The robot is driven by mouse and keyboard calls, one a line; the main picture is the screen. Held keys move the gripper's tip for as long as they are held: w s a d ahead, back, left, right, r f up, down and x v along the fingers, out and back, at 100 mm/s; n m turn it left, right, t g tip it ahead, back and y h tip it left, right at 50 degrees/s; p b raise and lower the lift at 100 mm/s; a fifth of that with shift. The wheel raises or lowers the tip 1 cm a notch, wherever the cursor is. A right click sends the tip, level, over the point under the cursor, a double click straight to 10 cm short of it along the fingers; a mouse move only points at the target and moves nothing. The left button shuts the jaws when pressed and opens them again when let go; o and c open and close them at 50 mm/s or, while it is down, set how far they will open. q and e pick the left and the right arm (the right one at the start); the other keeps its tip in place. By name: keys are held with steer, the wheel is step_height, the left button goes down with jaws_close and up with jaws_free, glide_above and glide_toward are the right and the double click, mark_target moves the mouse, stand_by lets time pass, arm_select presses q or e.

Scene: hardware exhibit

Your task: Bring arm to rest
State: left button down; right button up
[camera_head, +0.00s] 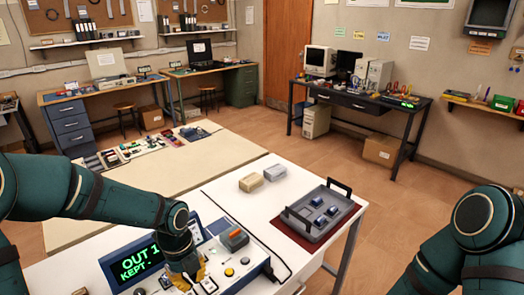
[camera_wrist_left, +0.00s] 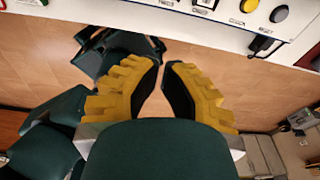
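My left arm (camera_head: 110,200) reaches in from the left over the white table, bent down at the wrist. My left gripper (camera_head: 187,283), with yellow fingers, hangs at the front edge of a blue and white control console (camera_head: 240,262) and partly hides it. In the left wrist view the left gripper (camera_wrist_left: 162,65) points over the floor, its tips close together with a narrow gap and nothing between them. The console's edge shows at the top of that view. My right arm (camera_head: 480,225) shows at the lower right; its gripper is out of view.
A display (camera_head: 138,262) reads "OUT 1 KEPT -". A grey tray (camera_head: 290,222) with blue parts stands on a dark red mat (camera_head: 277,232). Two small blocks, beige (camera_head: 250,183) and grey (camera_head: 275,173), lie behind it. Open floor (camera_head: 390,215) lies right of the table.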

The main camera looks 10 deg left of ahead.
arm_select(q)
steer(key=s+d+f+n+t, duration=0.1)
steer(key=s+d+f+n, duration=0.1)
steer(key=d+f+n, duration=0.2)
steer(key=s+d+f+n+t+h+b, duration=0.1)
steer(key=s+d+f+n, duration=0.2)
steer(key=f+n, duration=0.7)
steer(key=s+d+f+n+h+b, duration=0.1)
steer(key=d+f+n, duration=0.4)
steer(key=n, duration=0.8)
step_height(320, 180, down, 2)
steer(key=shift+s+d+n+t, duration=0.2)
steer(key=shift+s+n+t, duration=0.15)
steer(key=shift+s, duration=0.3)
